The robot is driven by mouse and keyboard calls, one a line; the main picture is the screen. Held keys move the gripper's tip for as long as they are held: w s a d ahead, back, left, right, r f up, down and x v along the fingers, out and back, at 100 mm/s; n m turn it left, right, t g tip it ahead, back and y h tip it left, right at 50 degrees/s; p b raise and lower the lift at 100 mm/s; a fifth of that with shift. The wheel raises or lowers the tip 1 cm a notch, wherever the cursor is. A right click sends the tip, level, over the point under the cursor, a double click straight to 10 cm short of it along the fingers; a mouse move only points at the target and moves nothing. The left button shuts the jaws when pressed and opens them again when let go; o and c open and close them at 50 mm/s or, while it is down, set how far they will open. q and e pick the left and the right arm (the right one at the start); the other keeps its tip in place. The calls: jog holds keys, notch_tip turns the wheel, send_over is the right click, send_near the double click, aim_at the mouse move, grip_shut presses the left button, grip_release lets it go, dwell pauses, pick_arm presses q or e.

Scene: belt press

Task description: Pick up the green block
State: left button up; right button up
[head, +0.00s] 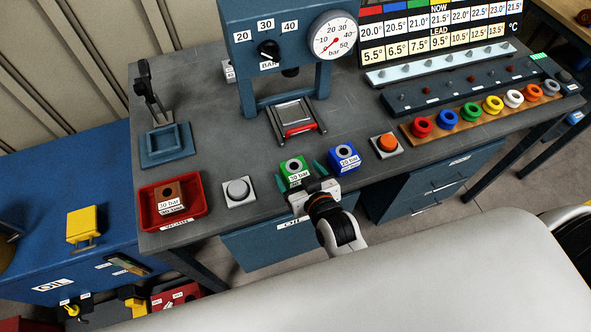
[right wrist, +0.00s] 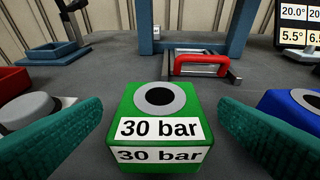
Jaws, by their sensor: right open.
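The green block (head: 293,173) stands upright on the grey bench near its front edge, with a dark round hole on top and a "30 bar" label. In the right wrist view the green block (right wrist: 160,122) sits midway between the two teal fingers. My right gripper (head: 299,173) is open, its fingers on either side of the block; gaps show between each finger and the block. The wrist is at the bench's front edge. My left gripper is not in view.
The blue block (head: 344,160) stands close to the right. A grey button (head: 238,190) is to the left, and an orange button (head: 387,145) is farther right. A red tray (head: 199,211) holds a brown block (head: 168,193). The press (head: 278,50) stands behind.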

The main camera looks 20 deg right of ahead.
aim_at(296, 168)
jog(key=shift+x, duration=1.4)
jog(key=shift+s, duration=0.1)
jog(key=shift+c, duration=1.1)
jog(key=c, duration=1.2)
jog(key=shift+r, duration=0.1)
jog(key=shift+c, duration=0.6)
notch_tip(296, 168, up, 10)
jog(key=shift+d, duration=0.1)
